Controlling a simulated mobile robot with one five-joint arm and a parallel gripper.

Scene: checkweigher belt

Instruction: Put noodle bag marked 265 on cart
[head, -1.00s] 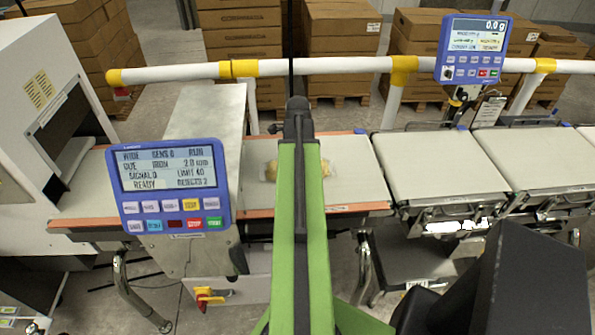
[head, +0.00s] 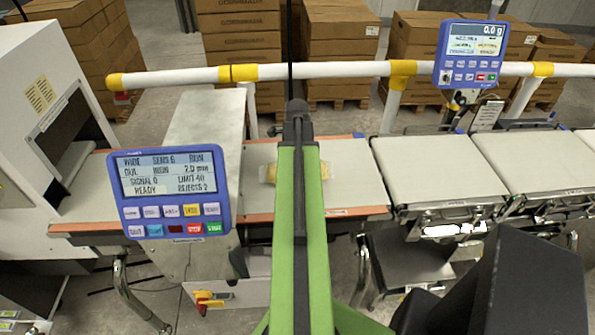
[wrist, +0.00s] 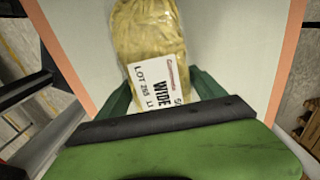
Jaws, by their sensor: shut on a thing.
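The noodle bag (wrist: 149,40) is clear and full of yellowish noodles. Its white label (wrist: 156,85) reads "WIDE" and "LOT 265" in the wrist view. In the head view the bag (head: 270,173) shows only in part at the sides of my arm, over the belt (head: 345,172) right of the metal housing. My gripper (wrist: 160,88) is shut on the label end of the bag, with a green finger at each side. Its fingertips are hidden in the head view behind my green arm. I cannot tell whether the bag touches the belt. I cannot make out the cart.
A blue control panel (head: 172,193) stands at the front left, before the metal housing (head: 203,130). A white rail (head: 330,67) runs behind the belts. A blue scale display (head: 470,55) stands at the back right. The right-hand belts (head: 425,170) are bare.

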